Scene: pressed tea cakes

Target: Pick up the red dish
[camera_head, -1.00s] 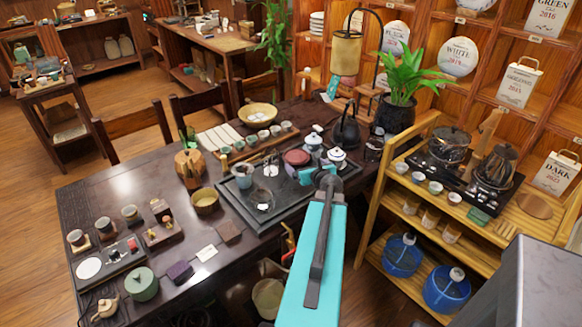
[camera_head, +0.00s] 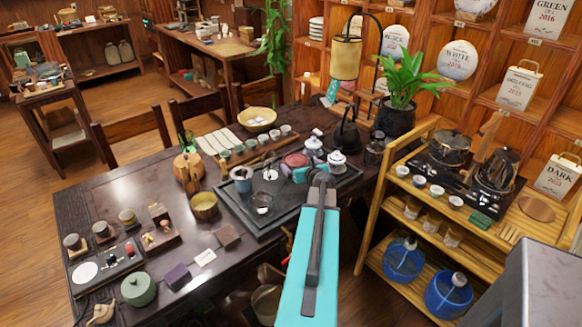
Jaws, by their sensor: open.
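The red dish (camera_head: 296,160) is a small round reddish piece near the back of the dark tea tray (camera_head: 232,205) on the long table. White lidded pots stand just right of it. The gripper is small and partly hidden by my wrist. Its jaws are open, and I cannot tell whether they touch the dish.
A grey cup (camera_head: 242,179) and a glass pitcher (camera_head: 262,203) stand left on the tray. A black kettle (camera_head: 346,135) stands back right. A wooden cart (camera_head: 440,207) stands right of my arm.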

